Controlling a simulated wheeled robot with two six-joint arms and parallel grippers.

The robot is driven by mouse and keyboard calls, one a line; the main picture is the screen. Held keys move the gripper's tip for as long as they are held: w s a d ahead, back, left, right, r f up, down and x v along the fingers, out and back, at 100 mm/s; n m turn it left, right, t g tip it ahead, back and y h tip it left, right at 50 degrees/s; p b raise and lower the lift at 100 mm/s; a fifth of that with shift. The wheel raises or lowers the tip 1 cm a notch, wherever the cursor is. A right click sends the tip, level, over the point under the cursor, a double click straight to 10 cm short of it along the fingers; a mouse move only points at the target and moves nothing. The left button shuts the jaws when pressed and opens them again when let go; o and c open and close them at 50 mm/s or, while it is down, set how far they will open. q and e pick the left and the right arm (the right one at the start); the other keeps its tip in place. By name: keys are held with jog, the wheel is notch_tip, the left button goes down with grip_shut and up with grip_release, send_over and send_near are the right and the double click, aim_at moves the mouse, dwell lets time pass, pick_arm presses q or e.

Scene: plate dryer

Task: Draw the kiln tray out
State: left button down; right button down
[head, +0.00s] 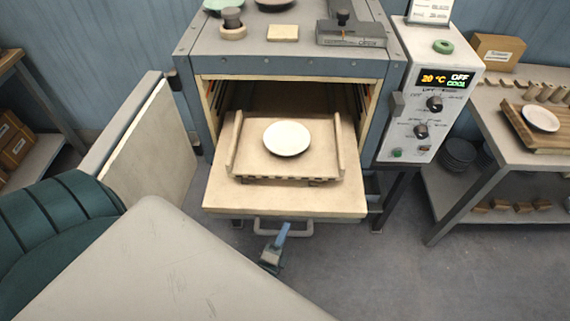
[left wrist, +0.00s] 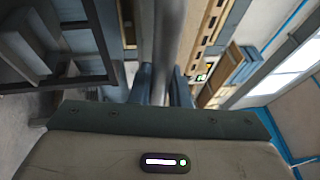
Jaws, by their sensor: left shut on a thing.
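The kiln tray (head: 222,197) is a pale slab that sticks out of the front of the open kiln (head: 290,63). A grey bar handle (head: 303,229) hangs at its front edge. A white plate (head: 287,139) lies on a pale carrier with two raised side rails (head: 246,164) on the tray. My left gripper (head: 282,231) is shut on the handle, below the tray front. In the left wrist view the handle bar (left wrist: 169,35) runs between the blue fingers (left wrist: 161,82). My right gripper is not in view.
The kiln door (head: 150,150) stands open at the left. A control panel (head: 428,105) at the right reads 20 °C, OFF. A side table (head: 480,130) with another plate (head: 541,118) stands farther right. The floor in front right is clear.

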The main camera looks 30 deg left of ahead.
pick_arm(q)
jog(key=s+d, duration=0.1)
jog(key=s, duration=0.1)
jog(key=s+d, duration=0.1)
jog(key=s, duration=0.1)
jog(key=shift+d, duration=0.15)
jog(key=shift+s+d, duration=0.45)
jog(key=shift+s, duration=0.25)
jog(key=c, duration=1.4)
grip_release()
jog(key=shift+o, duration=0.2)
jog(key=b+v, duration=0.3)
jog(key=v, duration=0.7)
jog(key=shift+s+b, duration=0.35)
jog(key=shift+s, duration=0.05)
